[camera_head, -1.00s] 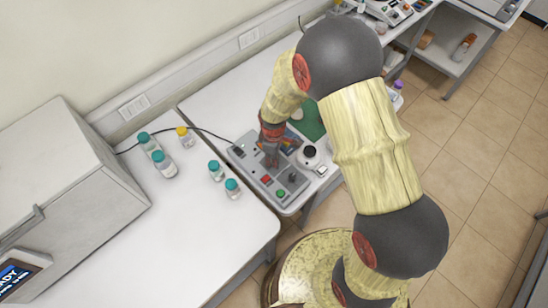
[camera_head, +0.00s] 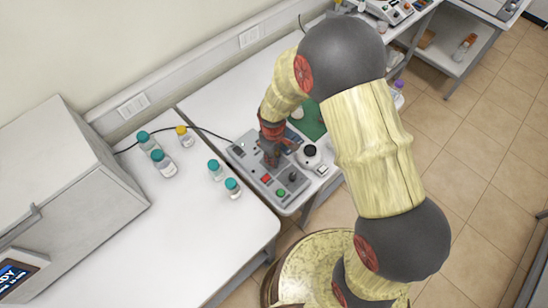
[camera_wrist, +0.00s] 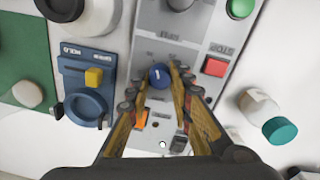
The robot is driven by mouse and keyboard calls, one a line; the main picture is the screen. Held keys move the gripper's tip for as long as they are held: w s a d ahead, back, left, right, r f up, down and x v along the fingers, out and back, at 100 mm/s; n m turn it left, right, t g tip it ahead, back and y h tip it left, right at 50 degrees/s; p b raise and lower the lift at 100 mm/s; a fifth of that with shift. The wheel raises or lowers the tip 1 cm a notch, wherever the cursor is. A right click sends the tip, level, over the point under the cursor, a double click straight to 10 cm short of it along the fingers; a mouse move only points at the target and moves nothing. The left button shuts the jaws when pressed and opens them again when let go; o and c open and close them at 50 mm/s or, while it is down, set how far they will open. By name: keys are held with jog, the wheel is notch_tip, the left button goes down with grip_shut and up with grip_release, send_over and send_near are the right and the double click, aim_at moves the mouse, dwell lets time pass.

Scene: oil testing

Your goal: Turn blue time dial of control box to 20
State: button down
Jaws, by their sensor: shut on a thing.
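The grey control box (camera_head: 247,146) lies on the white table, and my gripper (camera_head: 271,158) reaches down onto its middle. In the wrist view the blue time dial (camera_wrist: 159,76) sits on the box's panel between the fingertips of my gripper (camera_wrist: 160,75). The fingers are shut on the dial, one on each side. The numbers around the dial are too blurred to read, so its setting cannot be told. A red button (camera_wrist: 214,66), a green button (camera_wrist: 240,8) and a black knob (camera_wrist: 180,4) are on the same panel. My gripper hides the dial in the head view.
A blue device with a yellow switch (camera_wrist: 93,77) stands beside the box.

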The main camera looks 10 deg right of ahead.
jog(key=m+b, duration=0.1)
jog(key=m, duration=0.3)
jog(key=shift+m, duration=0.3)
jog(key=shift+m+b, duration=0.75)
jog(key=shift+m, duration=1.55)
jog(key=c, duration=1.7)
grip_release()
jog(key=shift+o, duration=0.6)
notch_tip(320, 180, up, 12)
jog(key=shift+a, duration=0.2)
